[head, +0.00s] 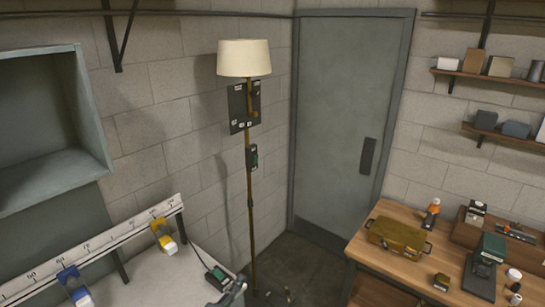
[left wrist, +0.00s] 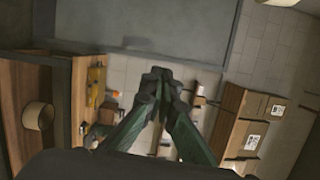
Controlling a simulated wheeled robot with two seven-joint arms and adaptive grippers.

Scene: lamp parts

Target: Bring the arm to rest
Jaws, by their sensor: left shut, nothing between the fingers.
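My left gripper (left wrist: 160,78) is shut and empty in the left wrist view, its green fingers meeting at dark tips. My right gripper is in neither view. A floor lamp with a cream shade (head: 244,58) and a brass pole (head: 250,205) stands upright by the corner.
The pale bench (head: 150,285) carries a numbered rail (head: 100,243) with yellow and blue clamps. A wooden table (head: 385,268) at right holds a brass box (head: 397,236), bottles and small parts. Shelves (head: 490,77) hang above. A grey door (head: 345,110) stands behind.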

